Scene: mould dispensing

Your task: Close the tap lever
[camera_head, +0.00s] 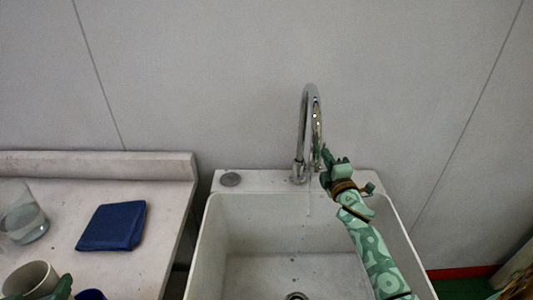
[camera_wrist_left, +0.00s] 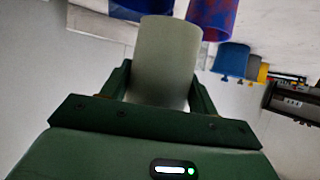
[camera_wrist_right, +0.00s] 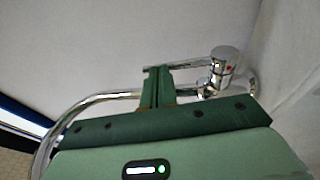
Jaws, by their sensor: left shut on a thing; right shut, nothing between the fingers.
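The chrome tap (camera_head: 300,150) stands at the sink's back edge with a tall curved spout. A thin pale streak, perhaps water, shows below it. In the right wrist view the tap body (camera_wrist_right: 222,72) has a red dot, and its thin lever (camera_wrist_right: 190,65) reaches left from it. My right gripper (camera_head: 328,158) is just right of the tap. Its shut, empty fingers (camera_wrist_right: 158,72) are close to the lever's end; I cannot tell if they touch. My left gripper (camera_head: 62,286) is shut on a pale cup (camera_wrist_left: 166,60), at lower left in the head view (camera_head: 30,278).
The white sink (camera_head: 212,240) lies below the tap, its basin empty apart from the drain. The wall stands close behind the tap.

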